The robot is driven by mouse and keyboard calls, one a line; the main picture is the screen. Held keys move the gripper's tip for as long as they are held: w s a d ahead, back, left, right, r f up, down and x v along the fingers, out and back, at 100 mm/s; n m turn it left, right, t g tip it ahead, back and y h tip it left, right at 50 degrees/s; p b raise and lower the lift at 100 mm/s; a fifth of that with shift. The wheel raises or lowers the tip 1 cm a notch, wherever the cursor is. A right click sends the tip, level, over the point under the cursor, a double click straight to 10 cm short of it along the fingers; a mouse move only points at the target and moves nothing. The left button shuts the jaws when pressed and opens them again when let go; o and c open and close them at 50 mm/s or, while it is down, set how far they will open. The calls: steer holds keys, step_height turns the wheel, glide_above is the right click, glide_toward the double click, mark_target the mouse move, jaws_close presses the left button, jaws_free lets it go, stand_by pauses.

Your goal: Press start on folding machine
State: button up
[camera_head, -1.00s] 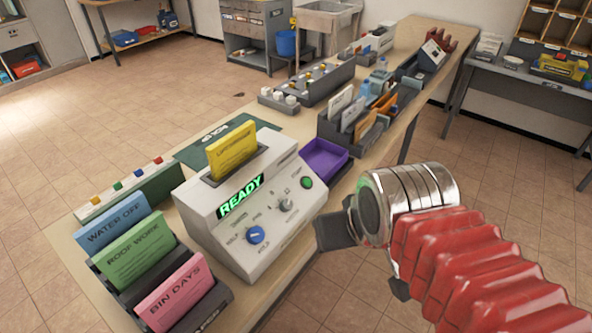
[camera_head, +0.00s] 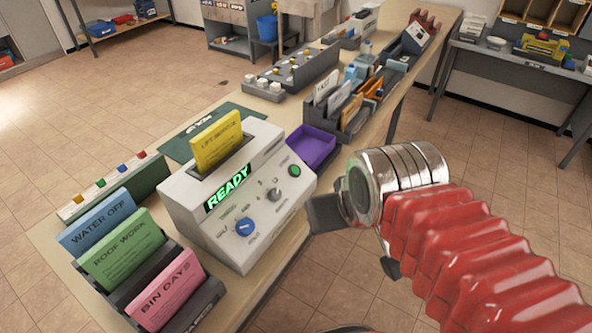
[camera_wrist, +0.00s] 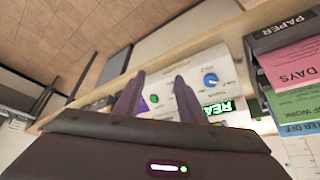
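The white folding machine (camera_head: 190,205) stands on the wooden table with a green "READY" display (camera_head: 228,187). A yellow paper stack (camera_head: 217,142) sits upright in its top slot. Its sloped front has a blue knob (camera_head: 245,227), a grey knob (camera_head: 273,194) and a green button (camera_head: 294,170). My gripper (camera_head: 318,212) is in front of the machine's right side, apart from it. In the wrist view, the two dark fingers of my gripper (camera_wrist: 158,92) are spread and empty, pointing toward the panel. The green button (camera_wrist: 154,98) shows between them, and the blue knob (camera_wrist: 211,80) lies beyond the right finger.
A rack (camera_head: 205,300) with blue, green and pink paper stacks stands left of the machine. A purple tray (camera_head: 318,143) lies just behind it to the right. An organiser with envelopes (camera_head: 345,125) stands farther back. Floor is free in front of the table.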

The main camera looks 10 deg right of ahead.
jaws_close()
stand_by(1.4)
